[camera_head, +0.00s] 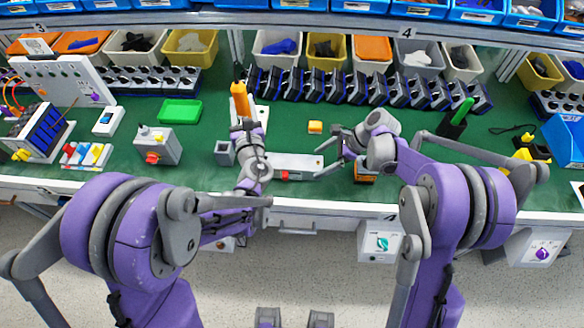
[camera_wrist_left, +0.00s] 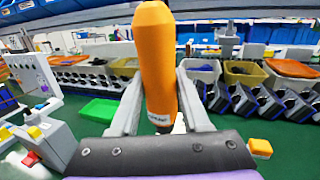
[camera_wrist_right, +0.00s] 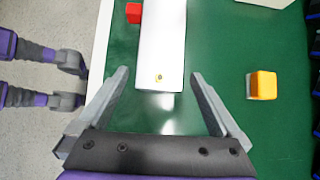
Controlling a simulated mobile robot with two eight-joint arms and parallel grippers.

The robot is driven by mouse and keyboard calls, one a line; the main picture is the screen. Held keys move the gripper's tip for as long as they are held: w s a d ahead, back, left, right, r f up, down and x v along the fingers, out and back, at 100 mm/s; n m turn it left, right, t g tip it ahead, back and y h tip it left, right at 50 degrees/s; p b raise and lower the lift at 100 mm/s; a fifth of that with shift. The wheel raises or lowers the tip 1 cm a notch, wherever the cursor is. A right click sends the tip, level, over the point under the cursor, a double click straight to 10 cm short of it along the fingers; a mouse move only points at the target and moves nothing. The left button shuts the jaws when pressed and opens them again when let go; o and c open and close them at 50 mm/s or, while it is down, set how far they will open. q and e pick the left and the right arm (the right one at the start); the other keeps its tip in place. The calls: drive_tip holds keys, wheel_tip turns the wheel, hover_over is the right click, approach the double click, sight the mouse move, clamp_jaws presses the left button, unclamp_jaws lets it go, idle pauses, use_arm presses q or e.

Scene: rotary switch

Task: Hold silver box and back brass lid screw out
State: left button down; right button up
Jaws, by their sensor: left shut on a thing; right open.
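The silver box (camera_head: 300,160) lies long and low near the table's front edge. In the right wrist view the silver box (camera_wrist_right: 162,40) shows a small brass screw (camera_wrist_right: 158,77) near its near end. My left gripper (camera_head: 242,124) is shut on an orange-handled tool (camera_head: 240,98), held upright left of the box. The orange handle (camera_wrist_left: 156,60) stands between the left fingers; its lower end is hidden. My right gripper (camera_head: 324,160) is open at the box's right end. In its wrist view the fingers lie on either side of that end, with gaps.
A small yellow-orange block (camera_head: 315,127) sits behind the box. A red piece (camera_head: 284,175) is at the box's front side. A grey open holder (camera_head: 225,153) stands left, beside a red-knobbed box (camera_head: 157,146). Racks of dark modules (camera_head: 330,88) line the back.

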sight(319, 162)
use_arm(q)
drive_tip(key=f, duration=0.1)
drive_tip(key=b, duration=0.1)
drive_tip(key=f, duration=0.1)
drive_tip(key=shift+s+f, duration=0.25)
drive_tip(key=shift+f, duration=0.1)
use_arm(e)
drive_tip(key=x, duration=0.2)
drive_tip(key=shift+a+f, duration=0.1)
drive_tip(key=shift+f, duration=0.2)
use_arm(q)
drive_tip(key=shift+s+f+b, duration=0.25)
drive_tip(key=shift+f+b, duration=0.1)
drive_tip(key=shift+b, duration=0.15)
use_arm(e)
drive_tip(key=shift+s+a+f, duration=0.1)
drive_tip(key=shift+a+f, duration=0.15)
drive_tip(key=shift+a, duration=0.1)
use_arm(q)
drive_tip(key=shift+w, duration=0.1)
use_arm(e)
drive_tip(key=shift+c, duration=0.2)
drive_tip(key=c, duration=1.3)
clamp_jaws()
idle(0.4)
